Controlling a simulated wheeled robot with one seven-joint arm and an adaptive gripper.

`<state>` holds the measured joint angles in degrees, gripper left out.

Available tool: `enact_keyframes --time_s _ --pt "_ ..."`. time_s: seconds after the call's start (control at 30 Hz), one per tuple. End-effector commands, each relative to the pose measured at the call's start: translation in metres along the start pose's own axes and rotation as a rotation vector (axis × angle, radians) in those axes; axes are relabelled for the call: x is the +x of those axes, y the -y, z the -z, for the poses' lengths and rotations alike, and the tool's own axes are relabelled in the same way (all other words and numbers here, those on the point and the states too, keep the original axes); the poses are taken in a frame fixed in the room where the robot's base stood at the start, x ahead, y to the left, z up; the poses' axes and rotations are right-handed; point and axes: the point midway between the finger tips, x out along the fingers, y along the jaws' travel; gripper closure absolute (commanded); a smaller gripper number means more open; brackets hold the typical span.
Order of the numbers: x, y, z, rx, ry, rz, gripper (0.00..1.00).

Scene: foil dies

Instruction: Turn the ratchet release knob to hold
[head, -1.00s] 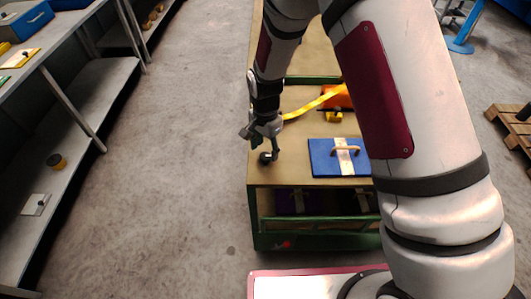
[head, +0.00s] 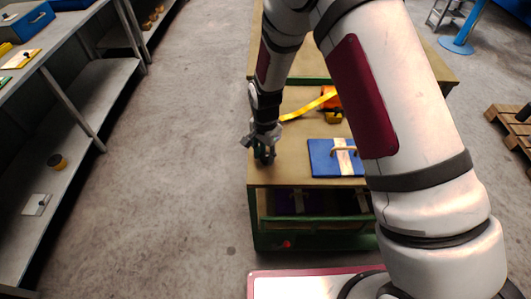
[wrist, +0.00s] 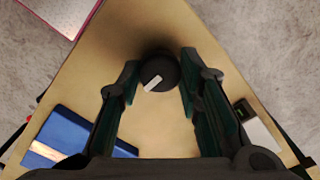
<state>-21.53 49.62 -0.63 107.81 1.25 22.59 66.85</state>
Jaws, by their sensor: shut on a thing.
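The ratchet release knob (wrist: 158,72) is round and black, with a white bar mark on its top pointing to the lower left in the wrist view. It stands near the front left corner of the cart's wooden top (head: 300,176). My gripper (head: 264,160) points down over it and mostly hides it in the head view. In the wrist view my gripper (wrist: 160,76) has one finger on each side of the knob and is shut on it.
A blue board with a pale stripe and a handle (head: 322,158) lies right of the gripper. A yellow strap (head: 310,106) runs to an orange item (head: 330,100) behind. Shelving (head: 90,100) stands left across clear floor.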

Motion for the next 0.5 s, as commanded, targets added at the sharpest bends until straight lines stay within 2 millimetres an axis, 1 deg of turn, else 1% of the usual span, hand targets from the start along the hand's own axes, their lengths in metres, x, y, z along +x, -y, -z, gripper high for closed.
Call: enact_keyframes --time_s 0.27,0.5 --pt "-0.0001 0.0007 0.0002 -0.067 0.000 0.001 0.95" --pt "0.0003 0.0006 0.0005 -0.233 0.000 0.001 0.95"
